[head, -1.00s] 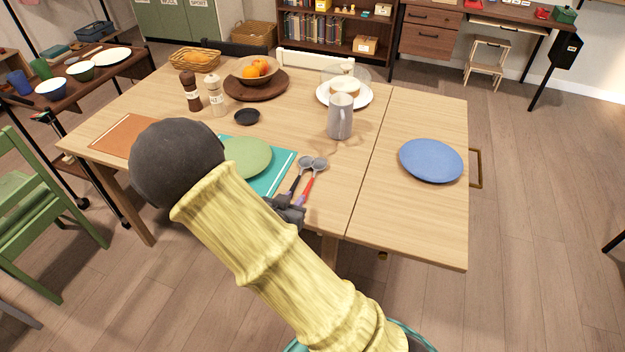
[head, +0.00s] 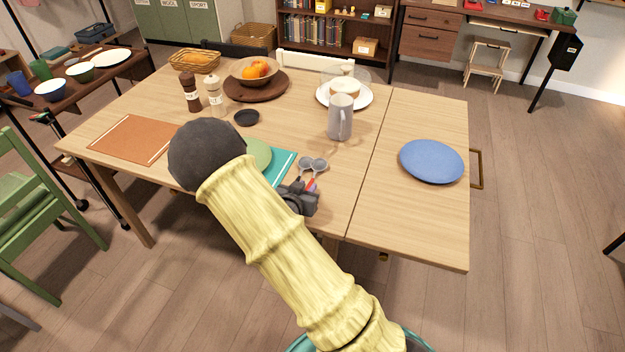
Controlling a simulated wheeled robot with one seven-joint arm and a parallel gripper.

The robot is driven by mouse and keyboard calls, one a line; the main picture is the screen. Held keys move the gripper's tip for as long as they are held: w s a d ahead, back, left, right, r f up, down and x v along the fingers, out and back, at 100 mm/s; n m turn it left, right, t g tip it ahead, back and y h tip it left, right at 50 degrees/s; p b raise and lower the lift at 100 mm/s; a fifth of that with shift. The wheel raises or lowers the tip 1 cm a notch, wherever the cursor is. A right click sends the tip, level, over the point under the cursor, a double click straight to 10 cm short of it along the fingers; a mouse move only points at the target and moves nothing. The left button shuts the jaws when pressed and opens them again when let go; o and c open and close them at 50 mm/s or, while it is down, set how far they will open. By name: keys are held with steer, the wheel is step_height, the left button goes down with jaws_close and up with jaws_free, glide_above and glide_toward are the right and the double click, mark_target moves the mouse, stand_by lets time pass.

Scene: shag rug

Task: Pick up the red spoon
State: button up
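The red spoon (head: 311,184) lies on the wooden table (head: 405,215) near its front edge, with its grey bowl pointing away from me. A spoon with a black handle (head: 298,183) lies close beside it on the left. My gripper (head: 302,193) is over the near ends of both handles and hides them. Its fingers are too small and dark to tell whether they are open or shut, or whether they touch a spoon.
A blue plate (head: 431,161) lies to the right. The table between is clear.

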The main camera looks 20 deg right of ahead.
mark_target(307, 188)
steer(key=shift+x, duration=0.85)
jaws_close()
step_height(307, 188, up, 10)
steer(key=p, duration=0.1)
steer(key=shift+p, duration=0.3)
stand_by(0.3)
